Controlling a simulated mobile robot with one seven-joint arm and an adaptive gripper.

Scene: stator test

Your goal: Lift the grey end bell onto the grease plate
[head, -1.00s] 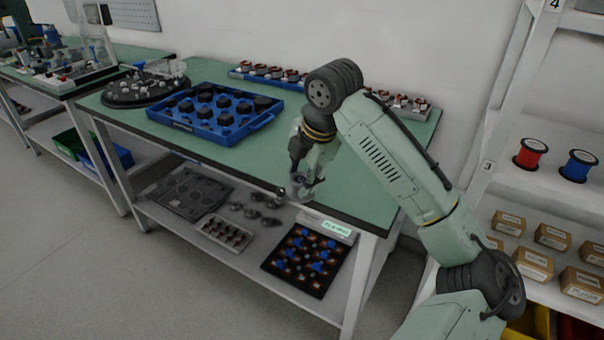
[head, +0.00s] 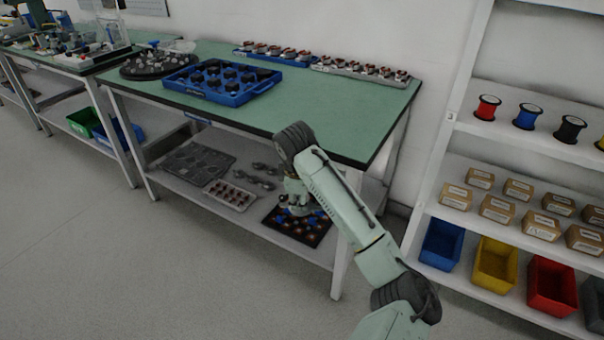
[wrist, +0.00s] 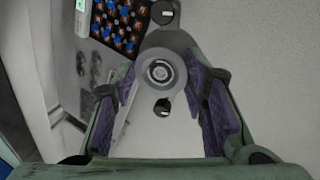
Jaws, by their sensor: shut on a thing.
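My gripper (head: 296,208) hangs in front of the table, at about the height of the lower shelf. In the wrist view my gripper (wrist: 160,88) is shut on a grey end bell (wrist: 160,72), with a purple-padded finger on each side. The end bell has a round centre and a lug with a hole at both ends. In the head view I cannot make it out at the gripper. A dark plate with round recesses (head: 198,163) lies on the lower shelf; I cannot tell whether it is the grease plate. A round dark plate with small parts (head: 157,67) stands on the table's far left.
A blue tray of dark parts (head: 222,82) stands on the green table (head: 330,122). A black tray with blue and copper parts (head: 312,236), also in the wrist view (wrist: 122,22), and loose grey parts (head: 258,178) lie on the lower shelf. A storage rack (head: 455,127) stands right.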

